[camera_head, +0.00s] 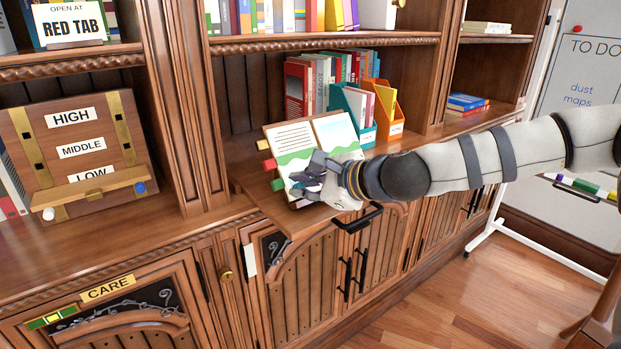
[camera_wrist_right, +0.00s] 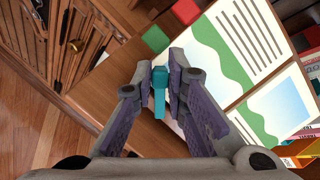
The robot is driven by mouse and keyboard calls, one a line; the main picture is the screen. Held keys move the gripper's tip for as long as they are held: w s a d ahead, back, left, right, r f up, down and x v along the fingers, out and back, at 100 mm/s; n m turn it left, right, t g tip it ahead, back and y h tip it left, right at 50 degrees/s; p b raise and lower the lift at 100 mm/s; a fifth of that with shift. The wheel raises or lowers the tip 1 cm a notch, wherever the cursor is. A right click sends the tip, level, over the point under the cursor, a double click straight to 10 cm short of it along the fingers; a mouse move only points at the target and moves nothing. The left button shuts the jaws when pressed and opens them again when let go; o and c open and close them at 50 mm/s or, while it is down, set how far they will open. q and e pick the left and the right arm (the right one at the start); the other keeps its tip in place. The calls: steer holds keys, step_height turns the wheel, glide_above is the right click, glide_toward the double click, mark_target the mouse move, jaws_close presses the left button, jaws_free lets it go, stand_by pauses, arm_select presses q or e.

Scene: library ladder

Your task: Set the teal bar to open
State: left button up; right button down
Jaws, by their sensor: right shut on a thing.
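A small teal bar (camera_wrist_right: 159,95) shows in the right wrist view, between the fingertips of my right gripper (camera_wrist_right: 160,78). The gripper is shut on it, with both fingers against its sides. In the head view my right gripper (camera_head: 315,182) is in front of the lower part of an open book (camera_head: 292,138), and the bar is hidden or too small to tell there. The book leans on a wooden pull-out board (camera_head: 262,195); it also shows in the right wrist view (camera_wrist_right: 270,60). Coloured tabs, including a red one (camera_head: 270,164), stick out from its left edge. My left gripper is not in view.
A card (camera_head: 75,28) reads "OPEN AT RED TAB". A wooden panel (camera_head: 85,150) marked HIGH, MIDDLE and LOW stands at left. A teal book holder (camera_head: 367,137) and an orange one (camera_head: 396,127) stand behind the gripper. Cabinet doors with black handles (camera_head: 361,270) are below.

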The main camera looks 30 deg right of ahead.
steer(key=n, duration=0.1)
steer(key=f+n, duration=0.1)
steer(key=n, duration=0.1)
steer(key=s+n+g, duration=0.1)
steer(key=shift+a+f+n, duration=0.2)
steer(key=shift+a+n, duration=0.2)
steer(key=shift+s+a+f+n+g, duration=0.1)
steer(key=shift+s+f+n+g, duration=0.1)
steer(key=shift+n, duration=0.5)
steer(key=shift+s+d+f+n+g, duration=0.1)
steer(key=shift+f+n, duration=0.15)
steer(key=shift+n, duration=0.45)
steer(key=shift+s+a+f+n+g, duration=0.1)
steer(key=shift+s+f+n, duration=0.1)
steer(key=shift+n, duration=0.5)
steer(key=c, duration=1.6)
jaws_free()
